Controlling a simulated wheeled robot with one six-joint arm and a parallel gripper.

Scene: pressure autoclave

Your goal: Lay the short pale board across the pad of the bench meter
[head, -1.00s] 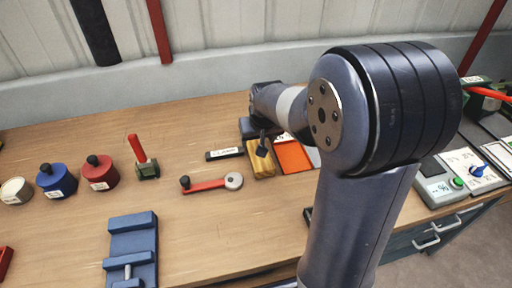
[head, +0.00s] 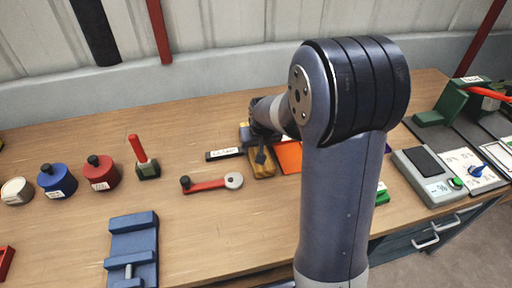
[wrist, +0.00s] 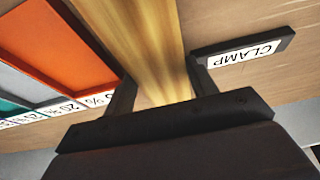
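The short wooden board (head: 263,165), yellowish, lies on the bench beside the orange tray, partly hidden under my gripper in the head view. In the wrist view the board (wrist: 150,40) runs lengthwise between the two fingers of my gripper (wrist: 161,88). One finger stands on each side of it, with little gap; firm contact on both sides does not show. The bench meter (head: 436,188) stands at the right of the bench, with a dark flat pad (head: 423,162) on top, a "%" display and a green button. The pad is bare.
A black CLAMP label (wrist: 243,52) lies close to one finger, the orange tray (wrist: 65,35) close to the other. A red-handled lever (head: 212,185) lies left of the board. A green stand (head: 440,108) is behind the meter. A blue fixture (head: 132,245) stands front left.

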